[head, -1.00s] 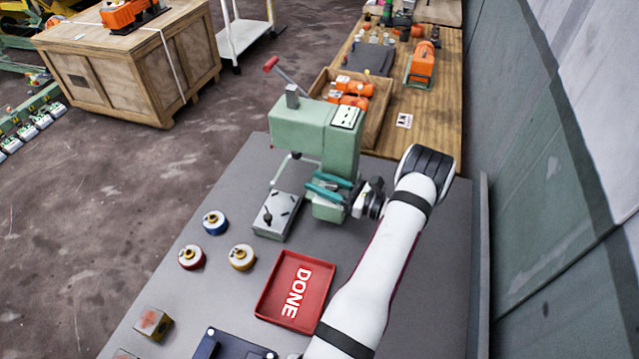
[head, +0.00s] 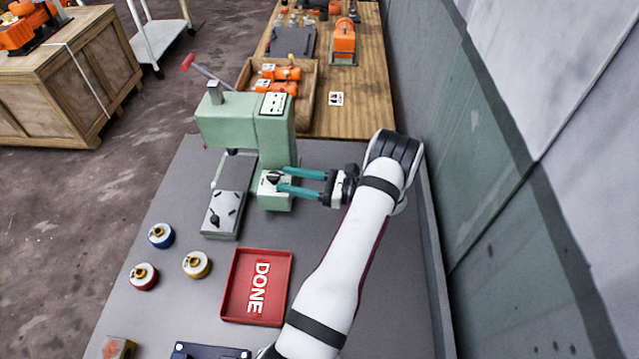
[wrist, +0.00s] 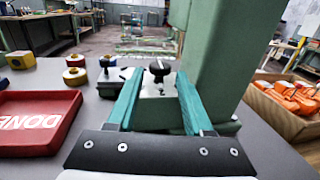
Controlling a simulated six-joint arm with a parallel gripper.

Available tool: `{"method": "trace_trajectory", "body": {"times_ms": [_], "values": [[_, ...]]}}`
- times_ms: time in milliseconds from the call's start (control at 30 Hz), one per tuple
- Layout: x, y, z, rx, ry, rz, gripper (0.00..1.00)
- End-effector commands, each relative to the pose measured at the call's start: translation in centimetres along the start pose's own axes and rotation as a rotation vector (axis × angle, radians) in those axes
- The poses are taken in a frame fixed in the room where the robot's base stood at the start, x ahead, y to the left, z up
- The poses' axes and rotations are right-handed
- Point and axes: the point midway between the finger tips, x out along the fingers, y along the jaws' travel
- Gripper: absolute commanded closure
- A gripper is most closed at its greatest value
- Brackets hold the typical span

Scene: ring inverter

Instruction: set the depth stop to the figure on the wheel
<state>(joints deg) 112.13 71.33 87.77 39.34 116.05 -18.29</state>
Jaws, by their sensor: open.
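The green press (head: 275,140) stands on the grey bench with its plate in front. A black knob (head: 274,179) sits on a pale face low on the press column; I take it for the depth stop. It also shows in the wrist view (wrist: 160,68). My gripper (head: 279,181) is open, its teal fingers pointing at that face. In the wrist view the knob appears between the fingertips (wrist: 158,78); I cannot tell whether they touch it. Blue (head: 161,235), red (head: 144,276) and yellow (head: 197,264) wheels lie at left; no figure is readable.
A red DONE tray (head: 283,308) lies in front of the press. The press plate (head: 222,214) carries a small black knob. A wooden tray (head: 311,110) of orange parts is behind.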

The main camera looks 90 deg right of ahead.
Motion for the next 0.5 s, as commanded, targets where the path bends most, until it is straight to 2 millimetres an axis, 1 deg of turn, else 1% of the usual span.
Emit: {"method": "trace_trajectory", "body": {"times_ms": [33, 100, 233, 333, 500], "values": [[-1.3, -0.1, -0.1, -0.001, 0.001, -0.004, 0.49], [-3.2, -0.1, -0.1, 0.000, 0.001, -0.005, 0.49], [-6.2, 0.0, 0.0, -0.001, 0.001, -0.004, 0.49], [-7.5, 0.0, 0.0, 0.000, 0.000, -0.001, 0.49], [-8.2, 0.0, 0.0, 0.001, 0.000, 0.000, 0.49]]}}
